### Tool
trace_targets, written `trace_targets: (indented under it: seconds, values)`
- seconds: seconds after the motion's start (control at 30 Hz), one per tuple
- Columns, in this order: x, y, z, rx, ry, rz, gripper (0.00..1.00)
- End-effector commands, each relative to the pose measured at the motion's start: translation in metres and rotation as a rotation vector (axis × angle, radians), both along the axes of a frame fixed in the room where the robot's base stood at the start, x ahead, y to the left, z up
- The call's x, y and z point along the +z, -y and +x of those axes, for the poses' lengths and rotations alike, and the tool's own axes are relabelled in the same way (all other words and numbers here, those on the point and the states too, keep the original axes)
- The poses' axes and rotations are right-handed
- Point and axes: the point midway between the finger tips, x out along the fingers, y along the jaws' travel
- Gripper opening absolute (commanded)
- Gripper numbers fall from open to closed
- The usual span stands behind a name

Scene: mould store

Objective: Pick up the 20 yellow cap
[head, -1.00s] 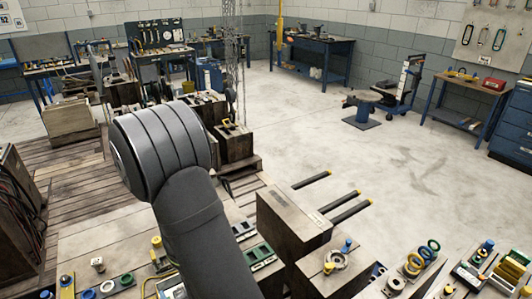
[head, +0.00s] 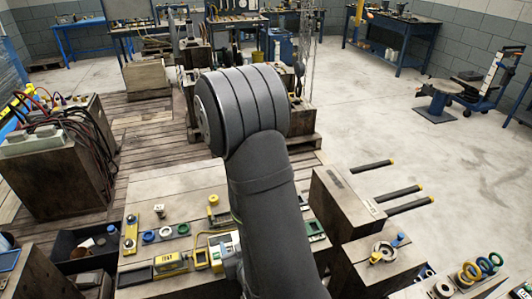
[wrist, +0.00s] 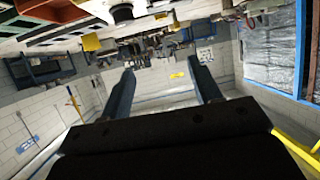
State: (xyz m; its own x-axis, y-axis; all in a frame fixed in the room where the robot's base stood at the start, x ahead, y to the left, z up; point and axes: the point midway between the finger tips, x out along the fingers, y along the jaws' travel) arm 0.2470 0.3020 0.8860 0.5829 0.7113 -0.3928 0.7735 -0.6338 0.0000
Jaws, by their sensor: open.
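Several small yellow pieces are in the head view, and I cannot read a 20 on any of them. A round yellow cap-like piece (head: 213,199) is on the wooden bench top (head: 160,188), left of my arm. A yellow labelled block (head: 170,262) lies near the bench's front, and a small yellow piece (head: 376,257) is on the wooden block at right. My gripper (wrist: 165,87) is open and empty in the wrist view, its two dark fingers apart. It does not show in the head view. The wrist view looks across the room, tilted, with no identifiable cap between the fingers.
Green and blue rings (head: 150,236) and small trays lie on the bench near my arm. Dark forks with yellow tips (head: 403,192) stick out at right. Yellow and blue rings (head: 470,271) stand at far right. A cable-covered cabinet (head: 62,160) is at left. Open floor is at right.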

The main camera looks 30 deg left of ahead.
Motion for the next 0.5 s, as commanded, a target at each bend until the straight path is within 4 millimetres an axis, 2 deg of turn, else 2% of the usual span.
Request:
trace_targets:
  seconds: [0.17, 0.27, 0.37, 0.5]
  values:
    - [0.0, -0.001, 0.001, -0.001, 0.0, -0.002, 0.57]
    - [-0.005, -0.006, 0.008, -0.003, 0.003, -0.027, 0.57]
    - [-0.016, -0.018, 0.025, -0.009, 0.006, -0.09, 0.57]
    - [-0.034, -0.043, 0.061, -0.008, -0.004, -0.227, 0.57]
